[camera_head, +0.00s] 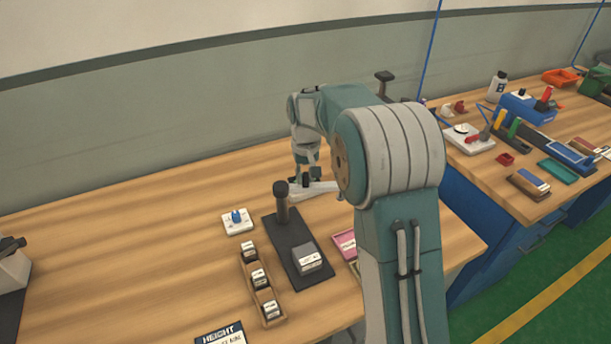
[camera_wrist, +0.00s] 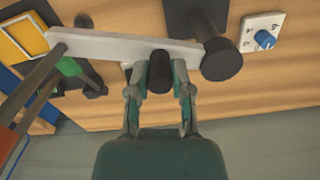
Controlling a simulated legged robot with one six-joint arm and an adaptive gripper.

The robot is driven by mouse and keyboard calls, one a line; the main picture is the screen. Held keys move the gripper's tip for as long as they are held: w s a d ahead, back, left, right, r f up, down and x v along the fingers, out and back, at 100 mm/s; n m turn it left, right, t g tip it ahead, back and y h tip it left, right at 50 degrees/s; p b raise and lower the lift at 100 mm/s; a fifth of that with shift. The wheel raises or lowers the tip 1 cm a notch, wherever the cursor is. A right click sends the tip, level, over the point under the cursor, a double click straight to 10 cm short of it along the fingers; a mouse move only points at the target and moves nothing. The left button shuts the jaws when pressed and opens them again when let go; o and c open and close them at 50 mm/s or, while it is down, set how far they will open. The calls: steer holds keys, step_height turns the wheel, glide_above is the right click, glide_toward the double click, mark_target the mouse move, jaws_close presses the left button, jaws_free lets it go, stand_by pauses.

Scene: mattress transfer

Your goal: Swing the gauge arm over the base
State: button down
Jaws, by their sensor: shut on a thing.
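The gauge arm (camera_wrist: 110,46) is a pale flat bar. In the wrist view it reaches left from a dark round-topped post (camera_wrist: 222,58). In the head view the bar (camera_head: 322,188) lies to the right of the post (camera_head: 281,203), beside the base rather than over it. The base (camera_head: 284,239) is a long dark plate carrying a grey labelled block (camera_head: 308,259) at its near end. My gripper (camera_wrist: 160,82) is shut on the dark knob (camera_wrist: 159,66) of the gauge arm. In the head view my gripper (camera_head: 306,179) is small and partly hidden.
A white plate with a blue knob (camera_head: 237,221) stands left of the base. A wooden tray (camera_head: 249,272) of small blocks lies close along the base's left side. A pink item (camera_head: 344,243) is at its right. The table's left part is mostly clear.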

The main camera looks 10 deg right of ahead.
steer(key=shift+s, duration=0.1)
steer(key=s+a+m, duration=0.5)
steer(key=m, duration=0.8)
steer(key=shift+s+m, duration=0.15)
steer(key=shift+m, duration=0.25)
steer(key=shift+a+f, duration=0.1)
stand_by(0.4)
steer(key=c, duration=0.5)
jaws_free()
steer(key=shift+c, duration=0.2)
steer(key=shift+a, duration=0.15)
